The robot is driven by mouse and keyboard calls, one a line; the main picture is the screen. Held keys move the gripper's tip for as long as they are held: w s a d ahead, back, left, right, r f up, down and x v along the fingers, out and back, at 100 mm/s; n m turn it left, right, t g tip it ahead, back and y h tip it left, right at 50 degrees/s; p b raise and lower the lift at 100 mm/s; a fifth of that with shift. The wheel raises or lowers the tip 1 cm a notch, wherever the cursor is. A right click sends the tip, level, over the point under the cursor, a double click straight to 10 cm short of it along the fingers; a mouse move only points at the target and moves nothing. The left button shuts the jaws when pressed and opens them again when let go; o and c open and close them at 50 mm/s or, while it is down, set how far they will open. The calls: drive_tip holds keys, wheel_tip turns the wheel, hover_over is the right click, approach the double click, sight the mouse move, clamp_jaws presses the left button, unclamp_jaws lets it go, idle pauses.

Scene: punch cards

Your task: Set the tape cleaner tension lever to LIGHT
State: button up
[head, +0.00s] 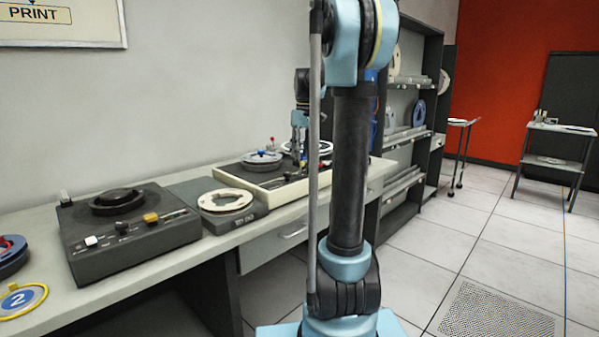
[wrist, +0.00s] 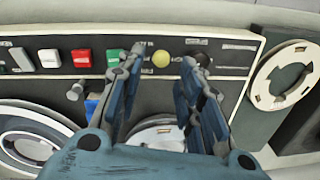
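My gripper (wrist: 162,66) is open over the control panel of a cream-edged tape machine (wrist: 262,42). A round yellow knob (wrist: 161,58) shows in the gap between the fingertips. I cannot tell whether the fingers touch it. A dark knob (wrist: 203,60) is partly hidden by the right finger. Small labels beside these controls are too small to read, so I cannot tell which is the tension lever or its setting. In the head view, my gripper (head: 298,150) is above the same machine (head: 243,181), and its finger opening is too small to make out.
White (wrist: 49,58), red (wrist: 81,58) and green (wrist: 114,57) buttons line the panel. A ring-shaped reel (wrist: 284,76) lies beside the machine. In the head view, a dark grey machine (head: 108,238) stands at the left of the bench. Shelves (head: 412,90) stand behind my arm.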

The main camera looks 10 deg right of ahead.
drive_tip(key=shift+s+a+f, duration=0.1)
drive_tip(key=shift+a+f, duration=0.05)
drive_tip(key=shift+f, duration=1.65)
drive_tip(key=shift+s+a+f, duration=0.1)
drive_tip(key=shift+f, duration=1.65)
clamp_jaws()
